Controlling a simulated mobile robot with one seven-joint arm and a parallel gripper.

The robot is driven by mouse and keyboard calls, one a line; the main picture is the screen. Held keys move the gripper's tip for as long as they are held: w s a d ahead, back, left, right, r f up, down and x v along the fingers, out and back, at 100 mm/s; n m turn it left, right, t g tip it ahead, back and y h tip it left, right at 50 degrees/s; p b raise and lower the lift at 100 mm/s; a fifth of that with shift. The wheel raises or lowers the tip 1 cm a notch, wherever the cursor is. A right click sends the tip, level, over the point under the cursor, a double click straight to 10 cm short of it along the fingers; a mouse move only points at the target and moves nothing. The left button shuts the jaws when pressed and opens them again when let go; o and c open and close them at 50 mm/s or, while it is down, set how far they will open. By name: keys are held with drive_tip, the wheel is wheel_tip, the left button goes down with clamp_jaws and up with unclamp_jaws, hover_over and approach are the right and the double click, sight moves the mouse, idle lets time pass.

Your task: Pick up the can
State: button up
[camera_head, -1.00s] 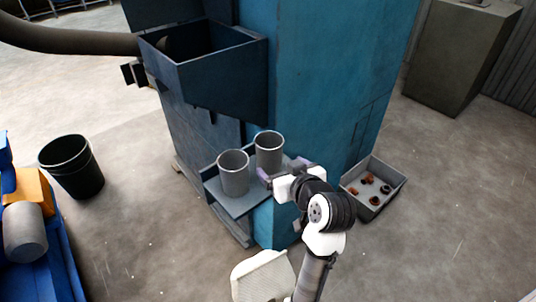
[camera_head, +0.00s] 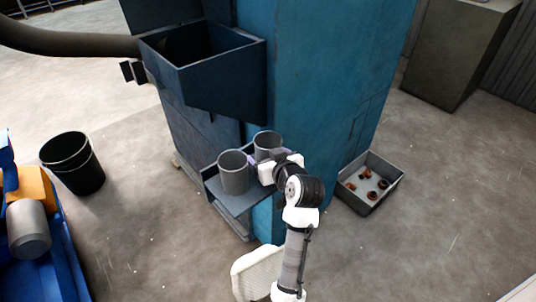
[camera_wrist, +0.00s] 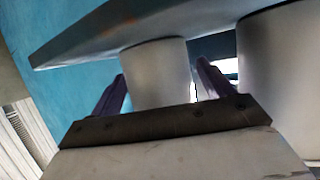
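Two grey cylindrical cans stand upright on a small dark shelf (camera_head: 238,203) on the front of the blue machine. The right can (camera_head: 267,139) is partly hidden by my gripper (camera_head: 265,160). The left can (camera_head: 234,173) stands close beside it. In the wrist view the purple fingers of my gripper (camera_wrist: 160,75) are spread, one on each side of a can (camera_wrist: 156,75), with a gap visible at the right finger. The other can (camera_wrist: 285,75) is just outside the right finger. The wrist view is tilted, with the shelf (camera_wrist: 110,30) at the top.
An open dark blue bin (camera_head: 215,75) juts from the machine above the cans. A grey tray (camera_head: 357,196) with several small brown parts lies on the floor at right. A black bucket (camera_head: 75,165) and a blue cart (camera_head: 50,275) stand at left.

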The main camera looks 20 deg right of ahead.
drive_tip(key=c, duration=1)
drive_tip(key=shift+r, duration=0.2)
